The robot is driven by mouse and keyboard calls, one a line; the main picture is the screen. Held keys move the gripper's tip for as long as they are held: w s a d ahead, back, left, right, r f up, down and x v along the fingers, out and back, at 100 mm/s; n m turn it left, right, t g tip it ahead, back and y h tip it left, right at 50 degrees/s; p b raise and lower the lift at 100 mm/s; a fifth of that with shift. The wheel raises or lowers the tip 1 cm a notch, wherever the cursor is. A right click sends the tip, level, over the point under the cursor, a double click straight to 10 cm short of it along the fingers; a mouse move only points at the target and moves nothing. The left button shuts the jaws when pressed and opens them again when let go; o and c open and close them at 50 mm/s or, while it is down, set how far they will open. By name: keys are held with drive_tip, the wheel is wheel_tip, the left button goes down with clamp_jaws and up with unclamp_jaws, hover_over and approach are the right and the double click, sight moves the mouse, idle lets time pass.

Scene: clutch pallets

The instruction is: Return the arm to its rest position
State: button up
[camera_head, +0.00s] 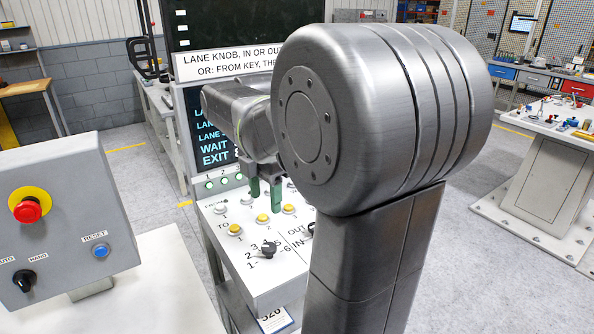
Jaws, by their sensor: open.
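My arm fills the middle and right of the head view, with its large grey joint close to the camera. My gripper (264,200) points down at the far end of the arm, over a white sloped control panel (238,268). Its two green-tipped fingers are apart with nothing seen between them. The fingertips are close above or at the panel among its buttons; I cannot tell if they touch. Yellow buttons (235,229) and a black knob (268,249) show on the panel. Part of the panel is hidden behind my arm.
At left stands a grey box with a red emergency button (27,211), a blue reset button (101,250) and a black selector (25,280). A dark screen (205,135) and lettered sign (228,62) rise behind the panel. A workbench (560,118) stands at right; grey floor lies between.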

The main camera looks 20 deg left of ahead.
sight(269, 247)
wheel_tip(269, 247, down, 14)
drive_tip(key=shift+r, duration=0.1)
idle(0.5)
drive_tip(key=shift+f, duration=0.25)
drive_tip(key=shift+r+m, duration=0.15)
drive_tip(key=shift+m, duration=0.35)
drive_tip(key=m, duration=0.4)
drive_tip(key=m+b, duration=0.1)
drive_tip(key=m, duration=0.4)
drive_tip(key=m+b, duration=0.1)
drive_tip(key=m, duration=0.5)
drive_tip(key=shift+m, duration=0.3)
drive_tip(key=shift+m+b, duration=0.55)
drive_tip(key=shift+m, duration=1.45)
